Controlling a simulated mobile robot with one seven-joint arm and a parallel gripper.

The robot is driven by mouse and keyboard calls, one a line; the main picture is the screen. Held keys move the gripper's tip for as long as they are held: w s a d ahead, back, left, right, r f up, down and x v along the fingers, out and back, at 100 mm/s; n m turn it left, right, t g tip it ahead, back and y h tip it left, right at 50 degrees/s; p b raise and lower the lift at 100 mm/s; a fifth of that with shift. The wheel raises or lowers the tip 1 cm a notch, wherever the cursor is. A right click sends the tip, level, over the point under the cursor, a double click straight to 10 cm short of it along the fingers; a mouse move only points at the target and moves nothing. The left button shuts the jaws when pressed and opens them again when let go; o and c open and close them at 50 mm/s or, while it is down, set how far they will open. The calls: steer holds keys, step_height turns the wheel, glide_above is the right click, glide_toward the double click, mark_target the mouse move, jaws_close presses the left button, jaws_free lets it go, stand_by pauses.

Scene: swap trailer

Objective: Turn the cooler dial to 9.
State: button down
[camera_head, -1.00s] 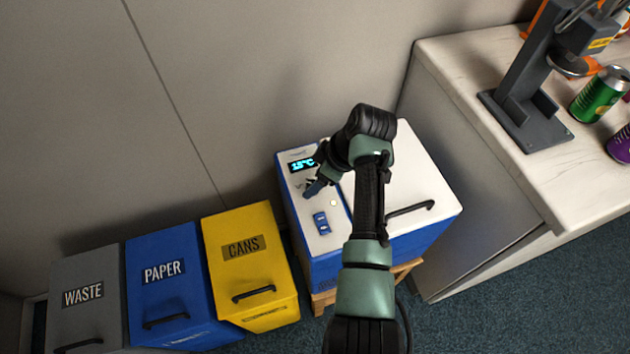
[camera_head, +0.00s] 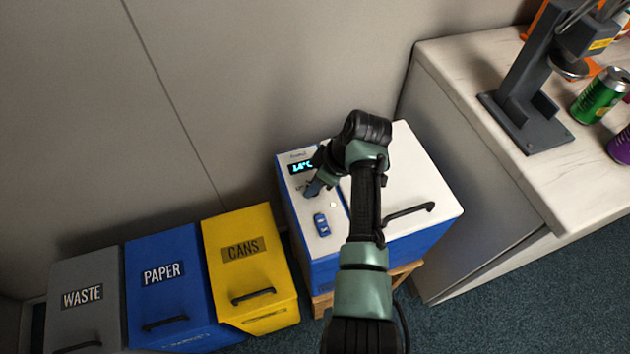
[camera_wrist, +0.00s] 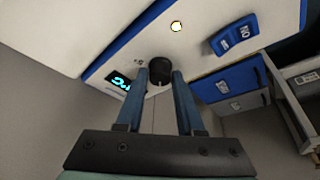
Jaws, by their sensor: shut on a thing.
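The cooler (camera_head: 395,185) is a white-topped blue box with a control panel on its left side. Its dial (camera_wrist: 160,68) is a small black round knob, seen in the wrist view. My gripper (camera_wrist: 160,80) is shut on the dial, with one blue finger on each side of it. In the head view my gripper (camera_head: 312,190) hides the dial. The lit display (camera_head: 301,167) appears to read 14°C. It also shows in the wrist view (camera_wrist: 119,81). The dial's numbers are not readable.
A blue rocker switch (camera_head: 321,224) sits on the panel below the dial. Grey (camera_head: 84,268), blue (camera_head: 165,250) and yellow (camera_head: 243,225) bins stand to the left. A counter (camera_head: 470,80) at right holds a dark stand (camera_head: 525,105) and a green can (camera_head: 601,95).

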steer(key=shift+r+m+p, duration=0.1)
steer(key=shift+m+p, duration=0.2)
steer(key=shift+p, duration=0.4)
steer(key=m+t+h+p, duration=0.1)
steer(key=m+p, duration=0.2)
steer(key=shift+s+a+r, duration=0.1)
steer(key=shift+s, duration=0.05)
steer(key=m+t+h+p, duration=0.1)
steer(key=m+p, duration=0.1)
steer(key=m, duration=0.1)
steer(key=shift+m, duration=0.3)
steer(key=shift+a+f+m+h+p, duration=0.15)
steer(key=shift+m+h+p, duration=0.25)
steer(key=shift+m+p, duration=0.6)
steer(key=shift+m, duration=0.4)
steer(key=c, duration=0.5)
jaws_free()
